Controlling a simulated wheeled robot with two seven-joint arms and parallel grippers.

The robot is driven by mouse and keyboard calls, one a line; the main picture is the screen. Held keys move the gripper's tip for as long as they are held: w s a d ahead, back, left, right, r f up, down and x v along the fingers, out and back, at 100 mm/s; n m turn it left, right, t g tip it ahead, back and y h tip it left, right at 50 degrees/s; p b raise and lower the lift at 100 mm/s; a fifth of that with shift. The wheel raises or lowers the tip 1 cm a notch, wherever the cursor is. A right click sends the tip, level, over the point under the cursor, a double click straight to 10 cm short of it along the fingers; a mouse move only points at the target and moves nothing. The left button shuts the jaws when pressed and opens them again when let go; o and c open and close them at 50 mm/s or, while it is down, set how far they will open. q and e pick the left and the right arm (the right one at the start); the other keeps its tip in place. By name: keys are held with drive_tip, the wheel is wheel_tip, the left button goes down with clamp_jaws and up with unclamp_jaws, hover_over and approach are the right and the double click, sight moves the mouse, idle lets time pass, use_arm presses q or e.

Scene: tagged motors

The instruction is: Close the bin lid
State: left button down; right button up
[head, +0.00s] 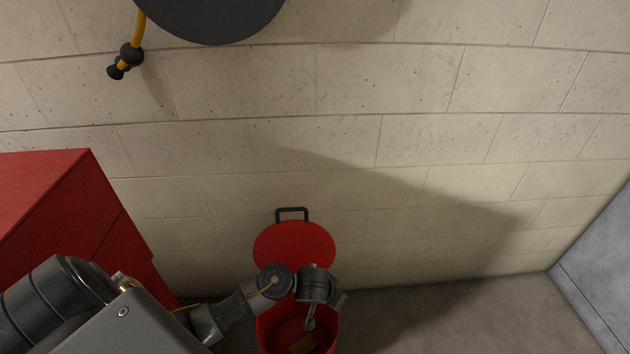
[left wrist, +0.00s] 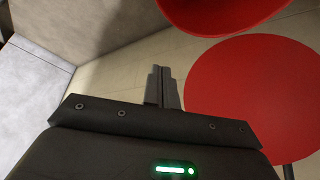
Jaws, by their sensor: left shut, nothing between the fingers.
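The red bin (head: 264,333) stands on the floor by the wall, at the bottom of the head view, partly cut off. Its round red lid (head: 293,243) is raised, leaning back towards the wall with a black handle (head: 292,211) at its top. The lid also shows in the left wrist view (left wrist: 255,100), with part of the bin (left wrist: 215,12) above it. My left gripper (head: 310,322) is over the bin in front of the lid. In the wrist view its fingers (left wrist: 162,85) are together and empty, left of the lid. Contact cannot be told.
A yellowish piece (head: 303,344) lies inside the bin. A red cabinet (head: 60,205) stands at the left. A block wall (head: 420,140) is behind, and a grey panel (head: 606,270) is at the right. The floor (head: 460,315) right of the bin is clear.

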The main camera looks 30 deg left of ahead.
use_arm(q)
drive_tip(key=w+a+r+n+g+y+p, duration=0.1)
drive_tip(key=w+a+r+n+p, duration=0.5)
drive_tip(key=a+r, duration=0.55)
drive_tip(key=w+a+r+n+g+y+p, duration=0.15)
drive_tip(key=w+a+r+p, duration=0.25)
drive_tip(key=w+a+r, duration=0.7)
use_arm(e)
drive_tip(key=s+d+f+g, duration=0.1)
drive_tip(key=s+f, duration=0.1)
drive_tip(key=s, duration=0.6)
drive_tip(key=s+d+f, duration=0.1)
drive_tip(key=s+d, duration=0.1)
drive_tip(key=s, duration=0.7)
use_arm(q)
drive_tip(key=s+d+f+b, duration=0.1)
drive_tip(key=s+f+b, duration=0.2)
drive_tip(key=f+b, duration=0.3)
wheel_tip(320, 180, down, 2)
drive_tip(key=shift+s+d+n, duration=0.3)
drive_tip(key=shift+n, duration=0.05)
use_arm(e)
wheel_tip(320, 180, down, 6)
drive_tip(key=shift+a, duration=0.3)
drive_tip(key=shift+w+d, duration=0.1)
